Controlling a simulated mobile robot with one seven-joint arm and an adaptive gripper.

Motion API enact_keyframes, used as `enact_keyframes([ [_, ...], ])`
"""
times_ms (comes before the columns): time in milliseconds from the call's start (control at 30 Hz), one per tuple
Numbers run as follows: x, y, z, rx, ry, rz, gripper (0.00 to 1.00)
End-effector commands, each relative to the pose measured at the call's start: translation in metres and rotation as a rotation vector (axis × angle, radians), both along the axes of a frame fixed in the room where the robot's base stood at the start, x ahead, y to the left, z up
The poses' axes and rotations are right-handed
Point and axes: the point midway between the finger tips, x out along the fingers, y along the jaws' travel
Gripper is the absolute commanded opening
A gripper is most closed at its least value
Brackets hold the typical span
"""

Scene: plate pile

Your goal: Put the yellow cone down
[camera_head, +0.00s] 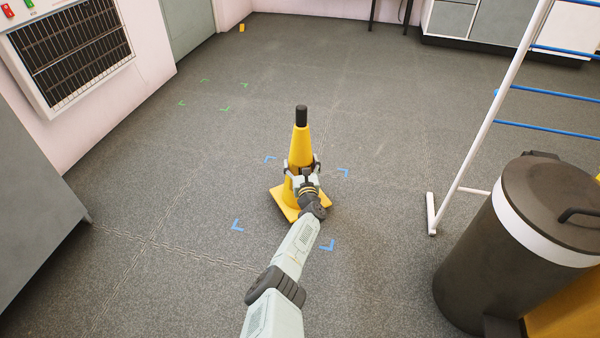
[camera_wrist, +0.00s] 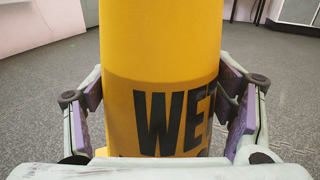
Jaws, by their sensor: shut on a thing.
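The yellow cone (camera_head: 300,146) stands upright within the area of the blue corner marks (camera_head: 237,226) on the floor, in the head view. It has a black top and a square yellow base. My gripper (camera_head: 302,168) is shut around the cone's middle. In the wrist view the cone (camera_wrist: 160,45) fills the centre with black "WE" lettering, and the pads of my gripper (camera_wrist: 162,100) press on both sides. Whether the base touches the floor is hard to tell. My arm hides part of the base's near side.
A dark bin (camera_head: 480,255) with a lid stands at the right. A white rack (camera_head: 490,120) with blue bars stands behind it. Green corner marks (camera_head: 204,81) lie farther back left. A small yellow object (camera_head: 241,28) is by the far wall. The floor around the cone is clear.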

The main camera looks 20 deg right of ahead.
Motion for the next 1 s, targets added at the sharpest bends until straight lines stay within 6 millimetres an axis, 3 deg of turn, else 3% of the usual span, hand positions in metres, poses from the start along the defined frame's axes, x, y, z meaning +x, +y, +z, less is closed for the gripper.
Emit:
enact_keyframes([
  [100, 0.008, 0.0, -0.003, -0.002, -0.006, 0.001, 0.15],
  [400, 0.007, 0.0, -0.032, -0.001, -0.007, 0.0, 0.15],
  [867, 0.007, 0.0, -0.036, -0.001, -0.007, 0.001, 0.15],
  [900, 0.006, 0.001, -0.038, 0.0, -0.001, 0.0, 0.79],
  [1000, 0.006, 0.001, -0.038, 0.0, -0.001, 0.0, 0.85],
])
